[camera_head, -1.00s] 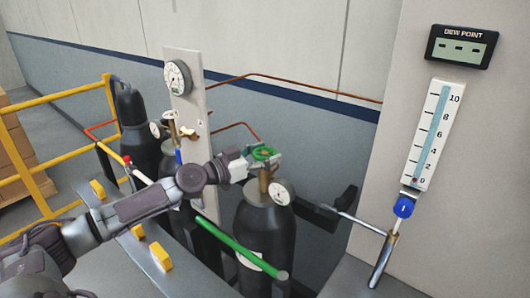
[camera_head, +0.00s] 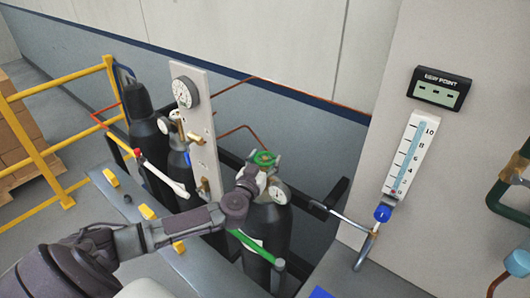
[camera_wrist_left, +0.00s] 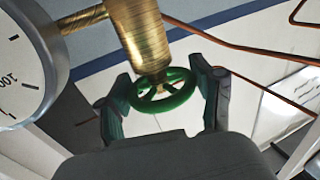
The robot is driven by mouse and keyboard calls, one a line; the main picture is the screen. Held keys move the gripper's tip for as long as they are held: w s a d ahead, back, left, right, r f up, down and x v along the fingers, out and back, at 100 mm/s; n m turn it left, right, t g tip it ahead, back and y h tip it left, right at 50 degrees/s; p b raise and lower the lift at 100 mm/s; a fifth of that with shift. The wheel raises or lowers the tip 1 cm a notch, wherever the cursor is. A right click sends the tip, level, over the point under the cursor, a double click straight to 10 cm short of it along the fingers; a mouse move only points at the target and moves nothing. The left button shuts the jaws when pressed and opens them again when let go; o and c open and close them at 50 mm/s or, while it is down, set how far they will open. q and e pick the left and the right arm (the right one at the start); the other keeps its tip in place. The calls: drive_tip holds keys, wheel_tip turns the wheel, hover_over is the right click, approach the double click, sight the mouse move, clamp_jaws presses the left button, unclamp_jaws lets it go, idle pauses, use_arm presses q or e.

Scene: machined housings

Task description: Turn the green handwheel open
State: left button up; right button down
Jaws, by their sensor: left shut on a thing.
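The green handwheel (camera_head: 264,158) sits on top of the brass valve of a dark gas cylinder (camera_head: 265,228) in the middle of the head view. In the left wrist view the handwheel (camera_wrist_left: 160,91) lies between my two fingers, below the brass valve body (camera_wrist_left: 140,38). My left gripper (camera_head: 262,166) is shut on the handwheel, with a finger on each side of its rim. Much of the gripper is hidden behind my wrist in the head view. My right gripper is in neither view.
A pressure gauge (camera_head: 279,193) sits beside the valve. Other cylinders (camera_head: 147,133) and a panel with a gauge (camera_head: 185,92) stand to the left. A flow tube (camera_head: 411,155) and dew point display (camera_head: 440,89) are on the right wall. A yellow railing (camera_head: 40,140) is far left.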

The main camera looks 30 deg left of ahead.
use_arm(q)
drive_tip(key=n+g+y, duration=0.2)
drive_tip(key=y, duration=0.2)
drive_tip(key=n+g+y, duration=0.1)
drive_tip(key=n+y, duration=0.2)
drive_tip(key=shift+n+g+y, duration=0.3)
drive_tip(key=shift+g+y, duration=0.1)
drive_tip(key=shift+r, duration=0.1)
drive_tip(key=o, duration=1.2)
drive_tip(key=shift+c, duration=0.2)
drive_tip(key=shift+s, duration=0.1)
drive_tip(key=v, duration=1.1)
drive_tip(key=shift+s+d, duration=0.2)
drive_tip(key=shift+d, duration=0.2)
